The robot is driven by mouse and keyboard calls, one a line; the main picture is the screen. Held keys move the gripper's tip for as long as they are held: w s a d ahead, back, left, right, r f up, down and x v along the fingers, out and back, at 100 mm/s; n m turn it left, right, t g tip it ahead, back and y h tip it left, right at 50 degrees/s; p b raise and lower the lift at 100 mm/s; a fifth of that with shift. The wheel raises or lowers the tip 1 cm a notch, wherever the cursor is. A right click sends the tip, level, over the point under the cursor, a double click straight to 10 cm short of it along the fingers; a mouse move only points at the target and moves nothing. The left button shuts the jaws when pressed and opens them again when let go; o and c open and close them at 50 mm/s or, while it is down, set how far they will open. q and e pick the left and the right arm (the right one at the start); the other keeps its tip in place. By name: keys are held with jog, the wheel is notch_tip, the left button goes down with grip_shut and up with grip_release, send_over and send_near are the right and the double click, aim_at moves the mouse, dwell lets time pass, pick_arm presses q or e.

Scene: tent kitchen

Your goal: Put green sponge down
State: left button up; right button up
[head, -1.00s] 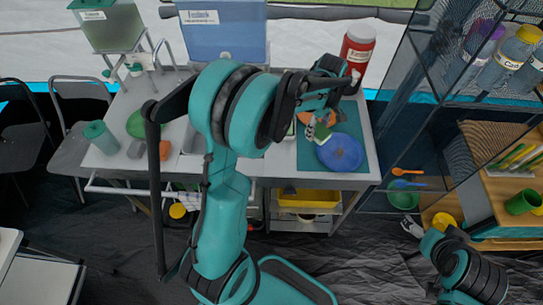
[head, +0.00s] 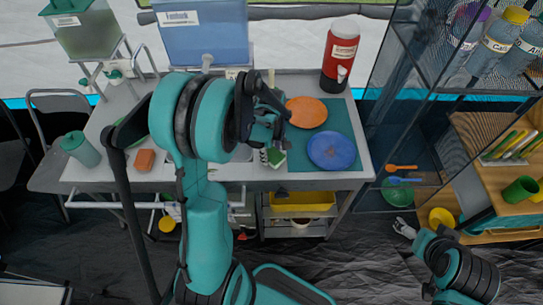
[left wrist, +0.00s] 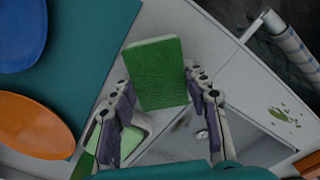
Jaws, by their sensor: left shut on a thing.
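The green sponge (left wrist: 158,72) is between the two fingers of my left gripper (left wrist: 161,98) in the left wrist view. The gripper is shut on it. In the head view the sponge (head: 276,158) shows below my left gripper (head: 272,138), just left of the teal mat and over the front part of the counter. I cannot tell whether it touches the counter. My right gripper (head: 406,229) is low at the right, away from the counter, and its jaws are too small to judge.
The teal mat (head: 347,112) holds an orange plate (head: 307,112) and a blue plate (head: 331,151). A red drink cooler (head: 340,58) stands behind. An orange block (head: 145,160) and a teal cup (head: 80,150) are at the left. My left arm hides the counter's middle.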

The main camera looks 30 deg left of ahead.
aim_at(272, 153)
pick_arm(q)
jog(key=shift+f, duration=0.2)
jog(key=shift+f, duration=0.1)
jog(key=o, duration=1.3)
jog(key=shift+r+p, duration=0.3)
jog(key=shift+r, duration=0.2)
notch_tip(272, 153, up, 11)
jog(key=p, duration=0.4)
jog(key=s+d+r+m+t, duration=0.2)
jog(key=s+d+m, duration=0.1)
jog(key=m, duration=0.2)
jog(key=s+d+r+m+t, duration=0.2)
jog(key=s+d+r+m, duration=0.1)
jog(key=s+d+m, duration=0.1)
jog(key=s+d+r+m+t, duration=0.3)
jog(key=s+d+m, duration=0.1)
jog(key=m, duration=0.2)
jog(key=shift+d, duration=0.15)
